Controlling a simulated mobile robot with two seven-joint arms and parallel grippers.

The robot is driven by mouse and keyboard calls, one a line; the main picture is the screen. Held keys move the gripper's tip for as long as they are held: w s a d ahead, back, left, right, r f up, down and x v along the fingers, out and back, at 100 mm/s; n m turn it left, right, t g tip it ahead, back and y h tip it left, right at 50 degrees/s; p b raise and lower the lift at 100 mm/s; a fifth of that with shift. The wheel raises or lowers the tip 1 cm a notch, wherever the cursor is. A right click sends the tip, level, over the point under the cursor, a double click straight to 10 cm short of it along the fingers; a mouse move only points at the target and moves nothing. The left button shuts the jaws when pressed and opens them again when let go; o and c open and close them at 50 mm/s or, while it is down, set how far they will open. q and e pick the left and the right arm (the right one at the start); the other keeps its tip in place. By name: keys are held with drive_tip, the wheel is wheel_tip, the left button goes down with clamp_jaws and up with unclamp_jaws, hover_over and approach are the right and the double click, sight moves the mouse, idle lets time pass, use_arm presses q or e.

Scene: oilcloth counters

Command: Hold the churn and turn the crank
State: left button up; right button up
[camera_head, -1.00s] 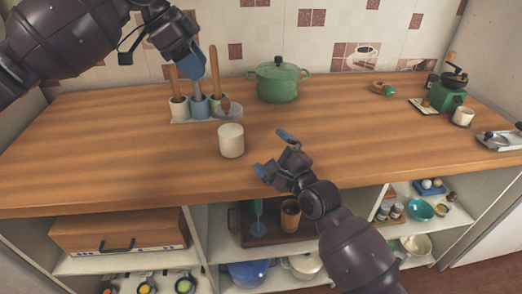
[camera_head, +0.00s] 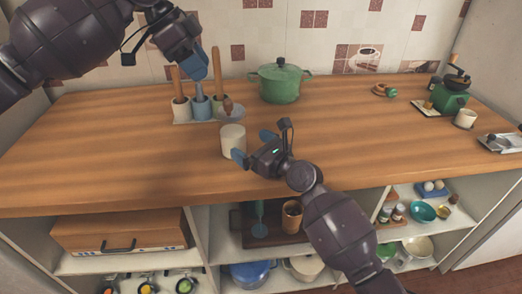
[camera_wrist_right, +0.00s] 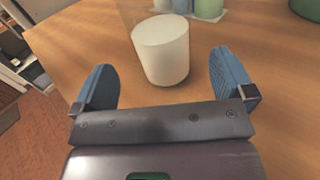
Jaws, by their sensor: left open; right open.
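My right gripper (camera_head: 253,146) is open and empty, low over the counter at the churn's right side. My left gripper (camera_head: 195,66) is open, high behind and left of the churn, with its fingers partly hidden.
A holder with several wooden-handled tools (camera_head: 198,106) stands behind the churn, below my left gripper. A green pot (camera_head: 279,83) is at the back. A green grinder (camera_head: 449,102) and a white cup (camera_head: 465,119) stand at right. The counter's left side is clear.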

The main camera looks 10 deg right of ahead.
sight(234, 134)
drive_tip(key=x, duration=0.7)
drive_tip(key=shift+w, duration=0.1)
